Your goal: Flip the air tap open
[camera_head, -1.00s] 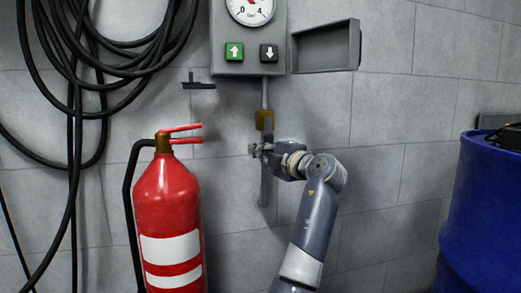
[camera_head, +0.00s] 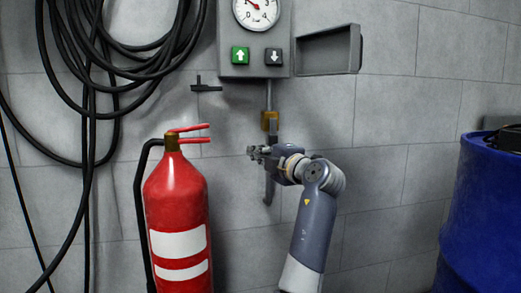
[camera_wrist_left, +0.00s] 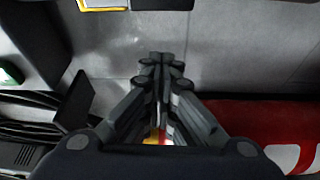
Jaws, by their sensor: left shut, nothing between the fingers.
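The air tap (camera_head: 269,121) has a brass-yellow body on the thin grey pipe under the gauge box. A grey upright piece shows just below it; I cannot tell whether this is its lever. My left gripper (camera_head: 252,152) reaches in from the right, below the tap and in front of the pipe, with its fingertips pointing left past it. In the left wrist view the fingers (camera_wrist_left: 160,60) are together with nothing between them. A yellow-edged piece cut off at that view's top may be the tap. My right gripper is not in view.
The gauge box (camera_head: 254,40) with green and black arrow buttons hangs above, beside an open grey tray (camera_head: 328,52). A red fire extinguisher (camera_head: 177,208) stands left of my gripper. Black hoses (camera_head: 88,105) hang at far left. A blue drum (camera_head: 492,205) stands at right.

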